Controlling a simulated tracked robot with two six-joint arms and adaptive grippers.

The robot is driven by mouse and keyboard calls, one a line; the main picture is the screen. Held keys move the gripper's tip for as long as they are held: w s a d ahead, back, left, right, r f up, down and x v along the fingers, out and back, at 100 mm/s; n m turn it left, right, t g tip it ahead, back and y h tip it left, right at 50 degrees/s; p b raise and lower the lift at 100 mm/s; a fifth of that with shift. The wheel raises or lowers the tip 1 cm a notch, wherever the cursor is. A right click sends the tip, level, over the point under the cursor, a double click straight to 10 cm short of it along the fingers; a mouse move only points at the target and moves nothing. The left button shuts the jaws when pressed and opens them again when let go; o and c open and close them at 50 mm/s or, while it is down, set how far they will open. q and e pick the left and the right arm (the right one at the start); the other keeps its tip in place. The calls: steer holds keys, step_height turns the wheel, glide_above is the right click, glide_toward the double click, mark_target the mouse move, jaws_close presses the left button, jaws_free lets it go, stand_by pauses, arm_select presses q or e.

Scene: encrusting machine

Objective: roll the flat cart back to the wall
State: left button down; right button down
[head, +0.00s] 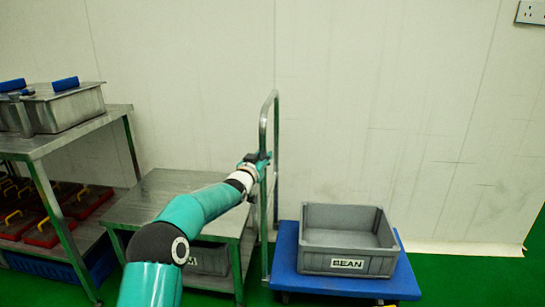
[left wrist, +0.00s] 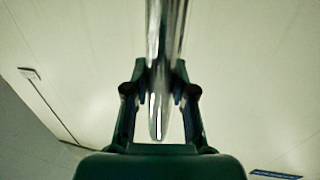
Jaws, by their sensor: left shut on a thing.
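The flat cart has a blue deck (head: 284,262) and an upright metal push handle (head: 275,112) at its left end. It stands on the green floor in front of the white wall. My left gripper (head: 264,160) is at the handle's near post. In the left wrist view, the left gripper (left wrist: 160,97) is shut on the metal post (left wrist: 165,40), which runs between its fingers. A grey crate (head: 345,264) marked BEAN sits on the cart's deck. My right gripper is not in view.
A low metal table (head: 160,195) stands just left of the cart, with another grey crate (head: 209,260) under it. A taller metal bench (head: 75,130) with a lidded steel box (head: 62,108) is at far left. Green floor (head: 480,270) is clear at right.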

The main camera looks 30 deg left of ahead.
arm_select(q)
steer(key=shift+w+a+r, duration=0.1)
steer(key=shift+a+r, duration=0.05)
steer(key=shift+r, duration=0.05)
steer(key=c, duration=0.9)
jaws_free()
steer(key=shift+w+f, duration=0.15)
steer(key=shift+c, duration=0.2)
steer(key=v, duration=1.2)
steer(key=shift+f, duration=0.15)
